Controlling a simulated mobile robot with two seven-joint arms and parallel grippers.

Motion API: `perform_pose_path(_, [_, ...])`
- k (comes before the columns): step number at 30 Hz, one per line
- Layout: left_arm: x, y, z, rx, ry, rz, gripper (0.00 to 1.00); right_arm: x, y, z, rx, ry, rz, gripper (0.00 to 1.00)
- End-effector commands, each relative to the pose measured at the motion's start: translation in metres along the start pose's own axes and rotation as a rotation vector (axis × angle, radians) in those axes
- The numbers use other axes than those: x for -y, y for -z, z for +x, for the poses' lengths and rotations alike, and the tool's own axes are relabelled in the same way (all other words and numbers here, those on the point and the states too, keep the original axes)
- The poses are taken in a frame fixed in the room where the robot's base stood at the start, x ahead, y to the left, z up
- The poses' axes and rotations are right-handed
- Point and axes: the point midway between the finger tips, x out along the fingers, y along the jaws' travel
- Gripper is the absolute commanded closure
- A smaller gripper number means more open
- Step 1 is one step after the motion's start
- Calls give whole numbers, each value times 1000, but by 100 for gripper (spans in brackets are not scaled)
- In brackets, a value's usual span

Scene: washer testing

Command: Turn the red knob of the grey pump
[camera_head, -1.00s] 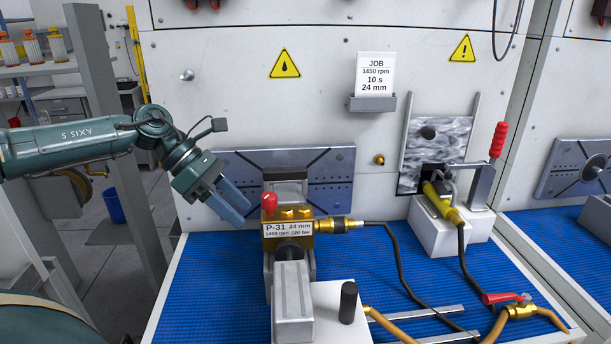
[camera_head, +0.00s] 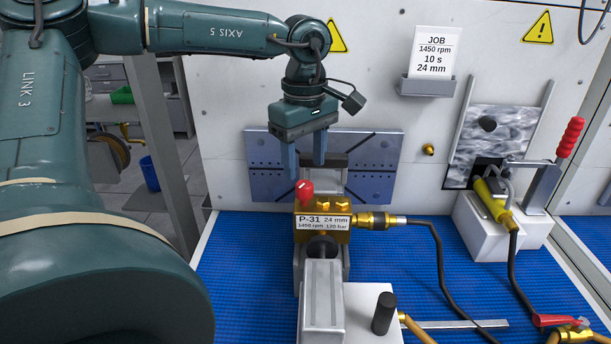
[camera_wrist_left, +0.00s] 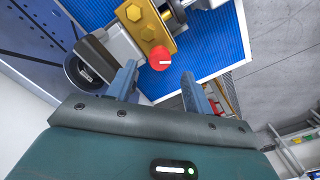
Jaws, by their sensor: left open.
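The pump (camera_head: 322,232) sits in a grey clamp on the blue mat, with a brass-coloured body and a label reading P-31, 24 mm. Its red knob (camera_head: 304,191) stands on the body's upper left corner; it also shows in the left wrist view (camera_wrist_left: 160,58), with a white mark on its top. My left gripper (camera_head: 308,172) points down above the knob, open and empty. In the left wrist view its two fingers (camera_wrist_left: 163,85) are spread, and the knob appears just beyond and between their tips. My right gripper is not in view.
A metal plate (camera_head: 375,155) on the wall stands close behind the pump. A hose fitting (camera_head: 380,221) leaves the pump's right side. A red-handled lever (camera_head: 569,137) stands at the right. The blue mat (camera_head: 250,270) left of the pump is clear.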

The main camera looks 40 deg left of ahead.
Motion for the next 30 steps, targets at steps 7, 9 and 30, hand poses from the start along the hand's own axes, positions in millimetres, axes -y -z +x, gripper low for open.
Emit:
perform_pose_path(7, [0, 0, 36, 1, 3, -1, 48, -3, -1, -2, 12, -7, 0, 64])
perform_pose_path(9, [0, 0, 41, 1, 2, -1, 48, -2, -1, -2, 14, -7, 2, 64])
perform_pose_path(30, [0, 0, 45, 1, 0, -2, 77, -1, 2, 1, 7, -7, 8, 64])
